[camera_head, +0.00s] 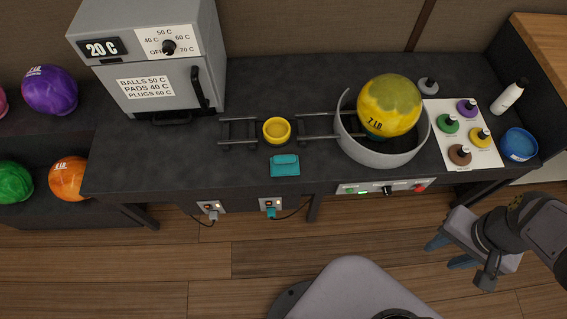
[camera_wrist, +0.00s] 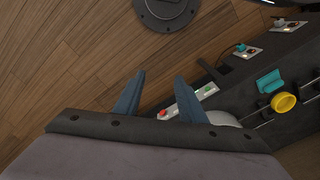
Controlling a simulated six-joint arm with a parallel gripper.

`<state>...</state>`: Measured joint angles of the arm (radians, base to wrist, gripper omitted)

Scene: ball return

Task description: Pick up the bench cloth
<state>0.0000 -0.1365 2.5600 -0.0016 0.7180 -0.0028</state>
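The bench cloth (camera_head: 285,166) is a small folded teal piece. It lies near the front edge of the dark bench, left of the middle, in front of a yellow cup. It also shows in the wrist view (camera_wrist: 269,81) at the right. My gripper (camera_head: 450,252) is in front of the bench at the right, over the floor and well apart from the cloth. Its two blue fingers (camera_wrist: 160,74) are spread with nothing between them.
A yellow ball (camera_head: 391,103) sits in a grey round basin (camera_head: 382,155) right of the cloth. The yellow cup (camera_head: 277,130) stands between dark rails. A grey oven (camera_head: 150,60) stands at the back left. Coloured knobs on a white panel (camera_head: 480,158) and a blue tub (camera_head: 518,145) are at the right.

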